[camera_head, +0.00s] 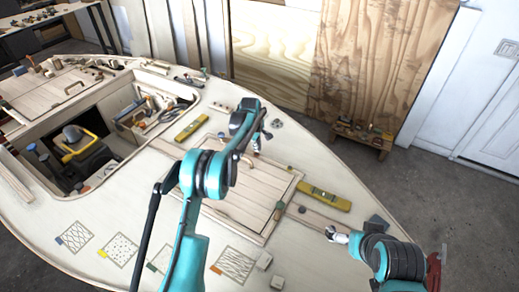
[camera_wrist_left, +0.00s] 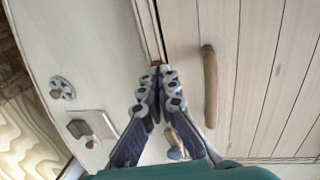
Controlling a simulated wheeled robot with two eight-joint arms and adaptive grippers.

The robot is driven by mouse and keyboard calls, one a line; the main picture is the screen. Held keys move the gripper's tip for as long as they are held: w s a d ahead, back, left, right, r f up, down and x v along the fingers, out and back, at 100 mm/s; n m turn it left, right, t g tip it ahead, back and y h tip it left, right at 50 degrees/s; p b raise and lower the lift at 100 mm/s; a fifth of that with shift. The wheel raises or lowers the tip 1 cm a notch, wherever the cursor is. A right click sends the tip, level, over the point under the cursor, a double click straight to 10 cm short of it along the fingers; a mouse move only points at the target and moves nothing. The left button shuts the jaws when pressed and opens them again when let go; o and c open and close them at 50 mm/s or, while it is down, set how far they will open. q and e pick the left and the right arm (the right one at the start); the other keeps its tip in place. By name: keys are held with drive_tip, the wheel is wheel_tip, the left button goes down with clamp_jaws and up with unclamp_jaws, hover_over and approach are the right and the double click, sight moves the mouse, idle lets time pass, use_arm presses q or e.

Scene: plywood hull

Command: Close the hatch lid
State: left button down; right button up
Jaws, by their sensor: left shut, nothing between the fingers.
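The hatch lid (camera_head: 245,205) is a pale plank panel in the middle of the hull deck. It looks flat, but I cannot tell if it is fully seated. In the left wrist view the lid (camera_wrist_left: 265,90) carries a wooden bar handle (camera_wrist_left: 210,85). My left gripper (camera_head: 257,143) is over the lid's far edge, partly hidden by its own arm. In the left wrist view my left gripper (camera_wrist_left: 155,72) is shut and empty, beside the handle at the lid's edge; contact is unclear. My right gripper (camera_head: 335,236) is right of the lid, its fingers too small to read.
An open well (camera_head: 75,140) with tools inside lies left of the lid. A yellow level (camera_head: 324,198) lies right of the lid, another (camera_head: 191,128) beyond its left side. Small blocks (camera_head: 264,261) and patterned squares (camera_head: 120,249) lie on the near deck. Plywood sheets (camera_head: 380,60) stand behind.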

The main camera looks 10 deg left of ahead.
use_arm(q)
wheel_tip(320, 180, up, 11)
drive_tip(key=p, duration=0.2)
drive_tip(key=s+r+m+t+b, duration=0.15)
drive_tip(key=s+r+m, duration=0.25)
drive_tip(key=s+r, duration=0.55)
drive_tip(key=s+a+r+m+t+b, duration=0.1)
drive_tip(key=s+m+b, duration=0.15)
drive_tip(key=s, duration=0.85)
drive_tip(key=s+a+r+m+t+b, duration=0.1)
drive_tip(key=s+m, duration=0.2)
drive_tip(key=s, duration=0.8)
drive_tip(key=s+f+m+t+b, duration=0.1)
drive_tip(key=s+f+m, duration=0.3)
drive_tip(key=s+f, duration=0.4)
drive_tip(key=s, duration=0.4)
drive_tip(key=shift+t+y, duration=0.35)
drive_tip(key=shift+y, duration=0.05)
use_arm(e)
drive_tip(key=f, duration=0.3)
drive_tip(key=shift+w+d+f, duration=0.15)
drive_tip(key=shift+d+f, duration=0.05)
drive_tip(key=shift+d, duration=0.15)
use_arm(q)
drive_tip(key=shift+f+m, duration=0.1)
drive_tip(key=shift+m, duration=0.15)
